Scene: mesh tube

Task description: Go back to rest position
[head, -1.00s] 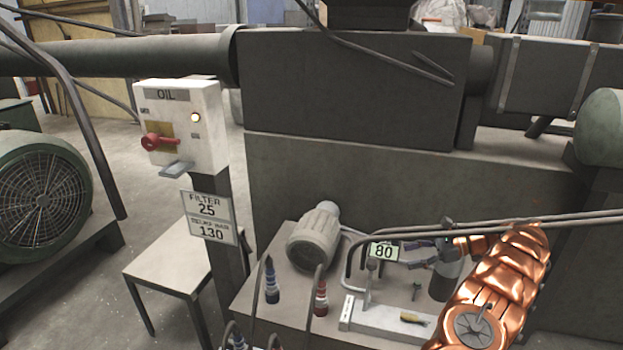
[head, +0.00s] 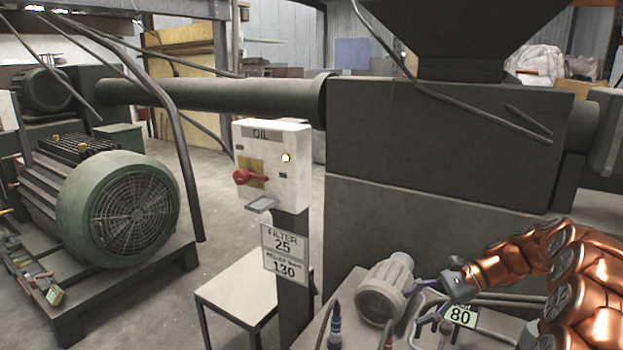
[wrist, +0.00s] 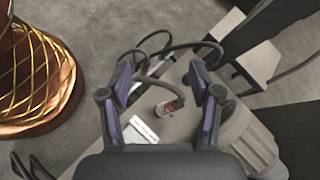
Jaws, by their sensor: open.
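My gripper (head: 420,308) hangs from my copper arm at the lower right of the head view, in front of the grey cylindrical motor or pump on the bench. In the wrist view my gripper (wrist: 160,82) has its two dark, purple-padded fingers spread wide apart. Nothing is held between them. A red-marked hose fitting (wrist: 170,106) shows below, in the gap between the fingers. The lower part of the bench is cut off in the head view.
A white OIL box (head: 271,165) with a red handle stands on a post left of the bench. A small table (head: 240,287) is beside it. A green motor (head: 120,205) stands at left. Grey machinery (head: 440,140) blocks the back right. Open floor lies between.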

